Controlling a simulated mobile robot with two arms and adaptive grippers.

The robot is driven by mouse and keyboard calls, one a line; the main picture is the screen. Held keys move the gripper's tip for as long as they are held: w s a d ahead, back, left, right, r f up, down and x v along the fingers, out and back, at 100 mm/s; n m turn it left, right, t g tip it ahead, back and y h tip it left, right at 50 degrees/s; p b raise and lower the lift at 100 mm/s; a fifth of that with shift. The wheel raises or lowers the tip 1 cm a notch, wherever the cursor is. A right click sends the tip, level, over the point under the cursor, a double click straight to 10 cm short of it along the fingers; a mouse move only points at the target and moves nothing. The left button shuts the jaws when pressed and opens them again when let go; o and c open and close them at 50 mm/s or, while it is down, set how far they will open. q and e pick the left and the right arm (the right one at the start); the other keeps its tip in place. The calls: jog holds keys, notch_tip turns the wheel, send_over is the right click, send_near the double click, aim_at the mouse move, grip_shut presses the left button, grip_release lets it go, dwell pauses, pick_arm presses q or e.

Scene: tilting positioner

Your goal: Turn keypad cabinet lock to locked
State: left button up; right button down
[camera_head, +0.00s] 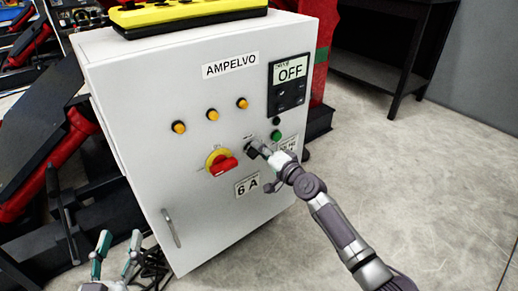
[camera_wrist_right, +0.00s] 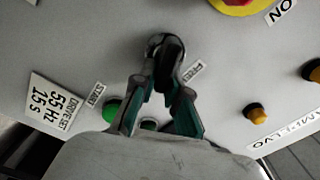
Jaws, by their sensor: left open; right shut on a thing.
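The white cabinet (camera_head: 150,115) stands in the middle of the head view, with a dark keypad panel (camera_head: 289,84) reading "OFF" at its upper right. The lock (camera_wrist_right: 155,42), a round metal-rimmed switch on the cabinet front, shows in the right wrist view. My right gripper (camera_wrist_right: 167,60) is shut on the lock, its fingertips hiding most of its middle. The lock's exact angle is hidden. My left gripper (camera_head: 116,246) is open and empty low at the left, apart from the cabinet.
A red-and-yellow rotary switch (camera_head: 221,162) sits just left of the lock. Green buttons (camera_head: 276,135) are beside my right gripper. Several orange lamps (camera_head: 212,115) and a door handle (camera_head: 171,228) are on the cabinet front. The floor (camera_head: 420,180) at the right is clear.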

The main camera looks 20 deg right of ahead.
jog(key=m, duration=0.2)
jog(key=shift+d+f+m, duration=0.1)
jog(key=shift+f+m, duration=0.1)
jog(key=shift+m, duration=0.1)
pick_arm(q)
jog(key=shift+f, duration=0.15)
pick_arm(e)
jog(key=shift+f+m, duration=0.2)
jog(key=shift+m, duration=0.8)
jog(key=c, duration=1.2)
grip_release()
pick_arm(q)
jog(key=shift+f, duration=0.15)
pick_arm(e)
jog(key=v, duration=1.2)
